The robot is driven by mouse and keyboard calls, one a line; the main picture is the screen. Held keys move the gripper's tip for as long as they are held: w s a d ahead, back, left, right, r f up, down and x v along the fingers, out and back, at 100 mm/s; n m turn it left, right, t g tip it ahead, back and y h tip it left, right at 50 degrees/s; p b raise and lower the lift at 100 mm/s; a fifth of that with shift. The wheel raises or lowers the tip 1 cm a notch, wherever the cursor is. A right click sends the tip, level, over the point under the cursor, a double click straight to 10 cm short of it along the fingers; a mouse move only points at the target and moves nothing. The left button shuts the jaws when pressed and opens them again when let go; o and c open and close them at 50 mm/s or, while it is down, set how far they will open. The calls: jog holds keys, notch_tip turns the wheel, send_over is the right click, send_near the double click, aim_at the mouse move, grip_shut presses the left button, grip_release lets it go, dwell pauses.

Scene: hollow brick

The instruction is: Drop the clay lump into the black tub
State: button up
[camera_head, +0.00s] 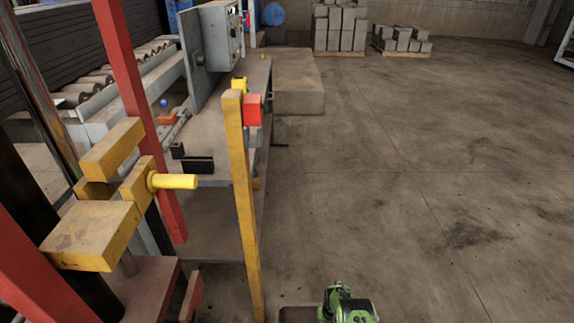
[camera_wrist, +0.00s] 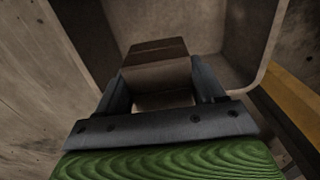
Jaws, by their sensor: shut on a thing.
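My gripper (camera_wrist: 158,78) is shut on a brown, block-shaped clay lump (camera_wrist: 155,50), with a dark finger on each side of it in the wrist view. Behind the lump is the inside of a dark grey-brown tub with rounded corners, which I take as the black tub (camera_wrist: 272,50). The lump appears over the tub's opening; its height above the bottom is unclear. In the head view my green gripper (camera_head: 348,303) is at the bottom edge, beside a partly cut-off dark container (camera_head: 298,314). The lump cannot be made out there.
A yellow post (camera_head: 242,190) and a metal bench (camera_head: 212,166) stand left of my gripper. A yellow and red machine frame (camera_head: 90,235) fills the near left. Grey bricks (camera_head: 340,28) are stacked at the back. The floor (camera_head: 430,180) to the right is clear.

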jog(key=o, duration=1.2)
jog(key=shift+o, duration=0.2)
jog(key=shift+r, duration=0.1)
notch_tip(320, 180, up, 16)
jog(key=p, duration=0.8)
